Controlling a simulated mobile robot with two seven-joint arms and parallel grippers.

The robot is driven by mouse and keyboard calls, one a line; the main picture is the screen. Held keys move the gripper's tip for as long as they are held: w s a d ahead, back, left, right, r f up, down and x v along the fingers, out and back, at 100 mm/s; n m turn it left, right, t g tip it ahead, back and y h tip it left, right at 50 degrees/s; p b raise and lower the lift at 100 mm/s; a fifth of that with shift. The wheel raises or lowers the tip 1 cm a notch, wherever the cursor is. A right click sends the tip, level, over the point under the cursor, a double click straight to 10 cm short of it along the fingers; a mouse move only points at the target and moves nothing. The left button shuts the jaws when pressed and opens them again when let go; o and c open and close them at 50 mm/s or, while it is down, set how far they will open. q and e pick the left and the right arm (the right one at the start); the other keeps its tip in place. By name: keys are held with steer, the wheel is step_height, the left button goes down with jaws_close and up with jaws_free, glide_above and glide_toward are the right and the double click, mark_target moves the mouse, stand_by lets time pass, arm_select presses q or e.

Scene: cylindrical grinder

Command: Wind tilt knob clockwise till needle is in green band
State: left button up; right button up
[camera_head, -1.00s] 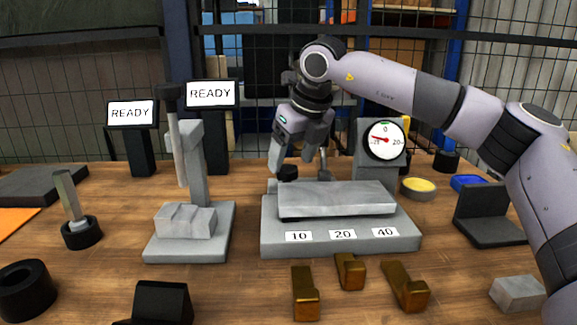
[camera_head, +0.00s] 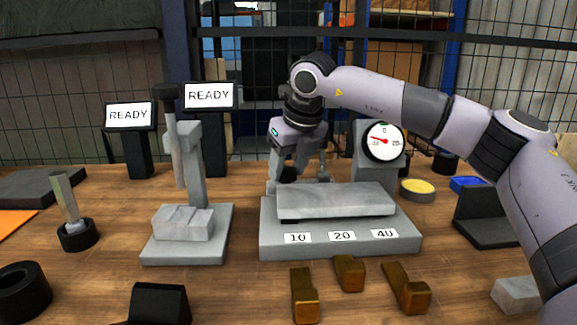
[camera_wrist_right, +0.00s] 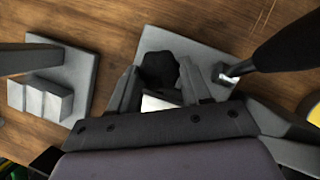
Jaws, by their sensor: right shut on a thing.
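The black tilt knob (camera_head: 288,174) is at the back left of the grey tilting block (camera_head: 335,200) on its grey base. My right gripper (camera_head: 284,178) is shut on the knob from above. In the wrist view the lobed dark knob (camera_wrist_right: 158,68) sits between the two fingers (camera_wrist_right: 160,85). The round white dial (camera_head: 383,141) stands behind the block at the right. Its red needle points left and slightly up, on the minus side of 0. My left gripper is not in view.
Several brass-coloured pieces (camera_head: 350,272) lie in front of the base. A grey stand with a tall rod (camera_head: 187,240) is to the left. A dark angle plate (camera_head: 490,232) and a yellow-topped dish (camera_head: 417,187) are at the right.

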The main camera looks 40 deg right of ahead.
steer(key=m, duration=0.2)
steer(key=m+h, duration=0.1)
steer(key=m, duration=0.1)
steer(key=shift+a+h, duration=0.15)
steer(key=shift+h, duration=0.15)
steer(key=o, duration=1.1)
steer(key=shift+r, duration=0.1)
steer(key=shift+p+v, duration=0.6)
steer(key=shift+v, duration=2.9)
